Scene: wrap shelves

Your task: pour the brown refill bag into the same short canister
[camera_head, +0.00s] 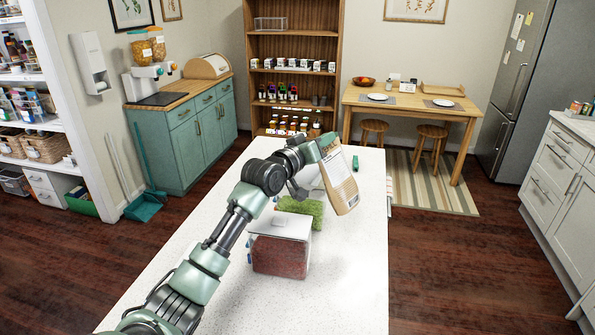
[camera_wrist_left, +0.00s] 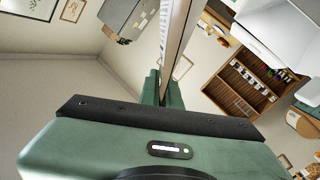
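My left gripper (camera_head: 322,150) is shut on the brown refill bag (camera_head: 341,182), a kraft bag with a printed white label, held tilted above the far part of the white counter. In the left wrist view the bag (camera_wrist_left: 175,45) shows edge-on between the green fingers (camera_wrist_left: 165,85). A short clear canister with reddish-brown contents (camera_head: 280,256) stands on the counter nearer to me. Behind it is a container with green contents (camera_head: 303,208). A whitish, see-through shape (camera_head: 311,178) behind that is partly hidden by my arm and the bag. I cannot tell whether anything flows from the bag. My right gripper is out of view.
The white counter (camera_head: 345,285) is clear at its near right. A small green object (camera_head: 355,163) lies near its far end. A wooden shelf (camera_head: 293,45) with jars and boxes stands beyond. A teal cabinet (camera_head: 195,130) is at the left, a wooden table (camera_head: 410,100) at the back right.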

